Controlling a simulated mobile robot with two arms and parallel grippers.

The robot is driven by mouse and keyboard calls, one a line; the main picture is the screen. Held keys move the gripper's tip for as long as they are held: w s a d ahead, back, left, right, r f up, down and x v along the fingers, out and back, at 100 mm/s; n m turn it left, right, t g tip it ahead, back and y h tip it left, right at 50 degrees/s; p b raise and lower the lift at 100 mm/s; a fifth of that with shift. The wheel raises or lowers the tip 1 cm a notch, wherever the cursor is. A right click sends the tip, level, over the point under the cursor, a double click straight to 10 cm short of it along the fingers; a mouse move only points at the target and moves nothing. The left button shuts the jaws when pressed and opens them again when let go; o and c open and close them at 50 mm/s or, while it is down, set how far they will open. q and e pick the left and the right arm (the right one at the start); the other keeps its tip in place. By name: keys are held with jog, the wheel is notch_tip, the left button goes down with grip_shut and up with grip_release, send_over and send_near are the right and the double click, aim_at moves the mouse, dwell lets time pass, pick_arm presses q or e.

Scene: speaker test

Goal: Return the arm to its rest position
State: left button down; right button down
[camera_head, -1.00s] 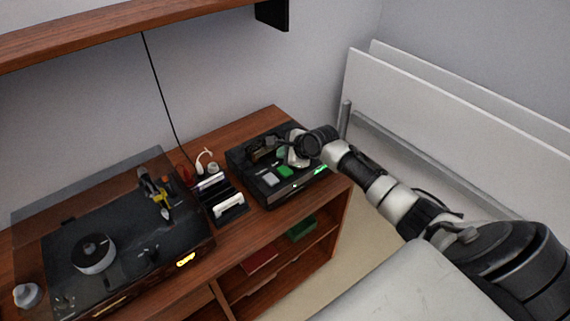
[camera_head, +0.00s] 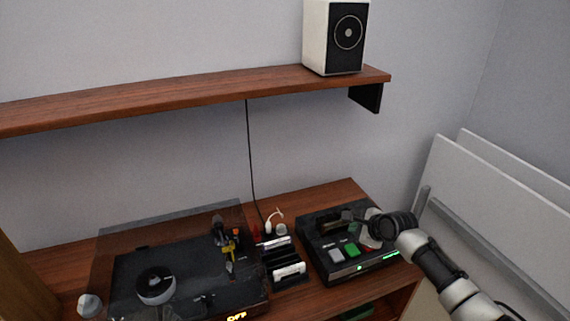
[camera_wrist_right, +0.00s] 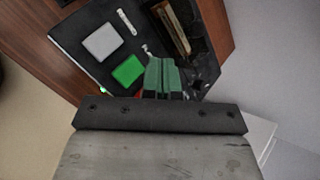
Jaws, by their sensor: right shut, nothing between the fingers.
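My right gripper (camera_head: 352,216) reaches in from the right, over the black box with buttons (camera_head: 318,251) on the wooden cabinet. In the right wrist view its fingers (camera_wrist_right: 165,72) are together and hold nothing, above or beside the box's green button (camera_wrist_right: 129,69). I cannot tell whether the fingertips touch the box. The box's grey button (camera_wrist_right: 101,41) is next to the green one. A green light shows along the box's front edge. My right arm (camera_head: 440,270) extends down to the lower right. My left gripper is out of view.
A white speaker (camera_head: 318,38) stands on the wooden wall shelf (camera_head: 200,92) above. A record player (camera_head: 190,285) and a small black rack (camera_head: 285,262) are left of the box. White panels (camera_head: 500,210) lean behind my arm at the right.

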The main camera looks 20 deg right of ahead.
jog(key=s+a+f+n+g, duration=0.2)
jog(key=s+a+f+n, duration=0.1)
jog(key=s+a+n, duration=0.45)
jog(key=s+a+f+n+g, duration=0.1)
jog(key=s+a+f+n, duration=0.2)
jog(key=s+a+n, duration=0.5)
jog(key=s+a+r+n+g+h, duration=0.1)
jog(key=s+r+n, duration=0.3)
jog(key=s, duration=0.6)
jog(key=s+r+n+g+h, duration=0.1)
jog(key=s+r+n, duration=0.1)
jog(key=s+n, duration=0.6)
notch_tip(320, 180, down, 28)
jog(key=s+m+g+b, duration=0.2)
jog(key=s+b, duration=0.1)
jog(key=s+d+f+b, duration=0.1)
jog(key=s+d+f, duration=0.1)
jog(key=s+f, duration=1.4)
notch_tip(320, 180, down, 3)
jog(key=shift+s+d+f+n+g+h+b, duration=0.1)
jog(key=shift+s+d+n+g+h+b, duration=0.05)
jog(key=shift+d+n+g+h+b, duration=0.2)
